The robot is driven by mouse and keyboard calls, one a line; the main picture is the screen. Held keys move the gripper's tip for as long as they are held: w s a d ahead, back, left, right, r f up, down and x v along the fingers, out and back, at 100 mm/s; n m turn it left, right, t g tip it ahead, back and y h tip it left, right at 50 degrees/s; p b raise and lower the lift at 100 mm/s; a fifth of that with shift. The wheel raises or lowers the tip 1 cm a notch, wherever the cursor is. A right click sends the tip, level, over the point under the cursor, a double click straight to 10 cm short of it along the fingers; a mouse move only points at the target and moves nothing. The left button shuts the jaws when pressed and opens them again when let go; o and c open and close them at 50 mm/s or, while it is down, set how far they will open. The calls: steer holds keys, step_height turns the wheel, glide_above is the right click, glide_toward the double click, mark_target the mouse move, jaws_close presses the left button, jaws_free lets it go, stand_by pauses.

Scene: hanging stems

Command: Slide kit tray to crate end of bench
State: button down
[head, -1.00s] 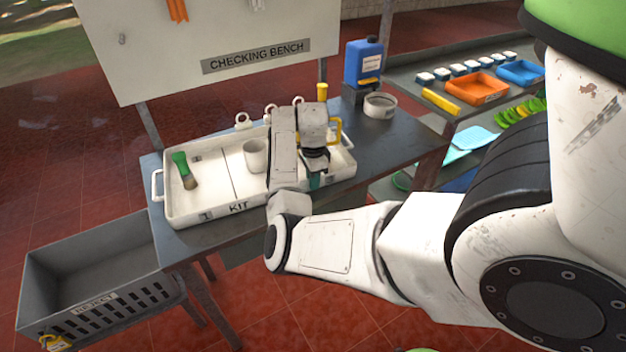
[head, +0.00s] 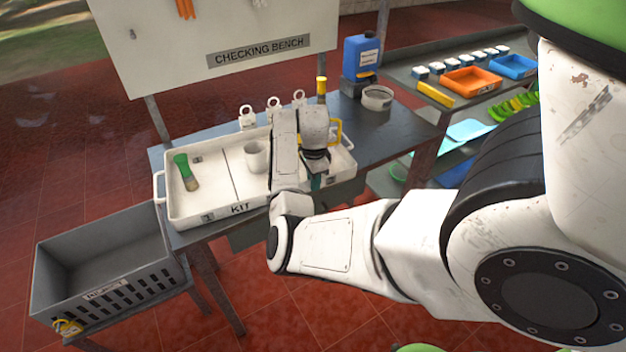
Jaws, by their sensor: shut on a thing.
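The kit tray (head: 207,216) is a shallow white tray marked KIT on the checking bench (head: 400,137). A green-handled brush (head: 186,170) lies in its left compartment, and a white cup (head: 256,156) stands right of the divider. Its left handle (head: 158,187) is about level with the bench's left end edge. My gripper (head: 316,183) points down at the right part of the tray's front wall and appears shut on it; my wrist hides part of the tray's right side. The grey crate (head: 120,285) stands lower, off the bench's left end.
Several white ring-topped pieces (head: 247,117) stand along the tray's back side. A yellow-handled item (head: 337,132) is near its right end. A blue jug (head: 362,58) and a round tin (head: 377,97) stand farther right. A side shelf (head: 405,72) holds coloured trays.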

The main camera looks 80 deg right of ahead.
steer(key=c, duration=1.1)
jaws_free()
step_height(320, 180, up, 11)
steer(key=b, duration=0.1)
steer(key=shift+f, duration=0.15)
